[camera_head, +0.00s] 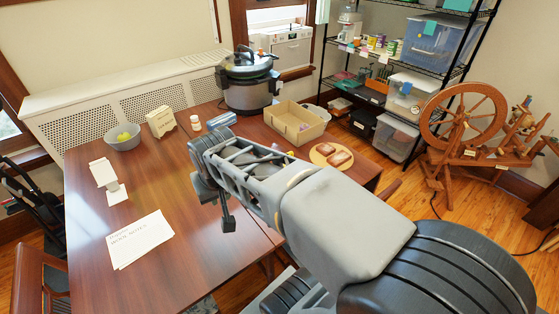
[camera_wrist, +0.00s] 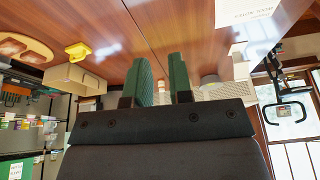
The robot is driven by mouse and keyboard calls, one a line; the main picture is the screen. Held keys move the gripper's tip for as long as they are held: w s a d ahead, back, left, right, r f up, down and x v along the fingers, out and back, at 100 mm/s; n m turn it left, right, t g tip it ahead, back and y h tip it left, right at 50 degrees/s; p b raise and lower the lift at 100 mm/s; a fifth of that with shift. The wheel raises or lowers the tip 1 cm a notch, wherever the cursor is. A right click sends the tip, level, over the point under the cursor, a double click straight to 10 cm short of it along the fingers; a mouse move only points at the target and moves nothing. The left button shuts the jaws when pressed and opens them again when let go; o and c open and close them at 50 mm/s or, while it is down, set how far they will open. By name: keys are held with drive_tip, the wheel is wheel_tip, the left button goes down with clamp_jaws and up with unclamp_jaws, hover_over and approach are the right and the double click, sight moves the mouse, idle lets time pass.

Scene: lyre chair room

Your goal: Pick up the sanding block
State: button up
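My gripper (camera_wrist: 166,76) shows in the wrist view as two green fingers with a clear gap and nothing held between them. A small yellow item (camera_wrist: 77,50) lies on the table in the wrist view, between a plate and a tan box, left of the fingers and apart from them. It may be the sanding block, but I cannot tell for sure. In the head view my arm reaches over the table and seems to cover that spot. My fingers are not clear there.

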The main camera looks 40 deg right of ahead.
drive_tip(key=w+d+f+m+h+b, duration=0.1)
drive_tip(key=w+d+f+m+b, duration=0.15)
drive_tip(key=w+d+m, duration=0.4)
drive_tip(key=w+d+f+m+h+b, duration=0.1)
drive_tip(key=w+d+f+m+b, duration=0.15)
drive_tip(key=w+d, duration=0.7)
drive_tip(key=w+d+f+m+b, duration=0.1)
drive_tip(key=d+f+m, duration=0.1)
drive_tip(key=d+f, duration=0.2)
drive_tip(key=d+f+m+g+h+b, duration=0.1)
drive_tip(key=d+f+m, duration=0.2)
drive_tip(key=d, duration=0.8)
drive_tip(key=w+d+f+m+g+h+b, duration=0.1)
drive_tip(key=d+f+m, duration=0.2)
drive_tip(key=d+f, duration=0.4)
drive_tip(key=shift+w+d+f+b, duration=0.2)
drive_tip(key=shift+w+d+b, duration=0.15)
drive_tip(key=shift+d, duration=0.2)
drive_tip(key=shift+x, duration=3.2)
drive_tip(key=shift+s+a, duration=0.1)
drive_tip(key=shift+c, duration=0.3)
clamp_jaws()
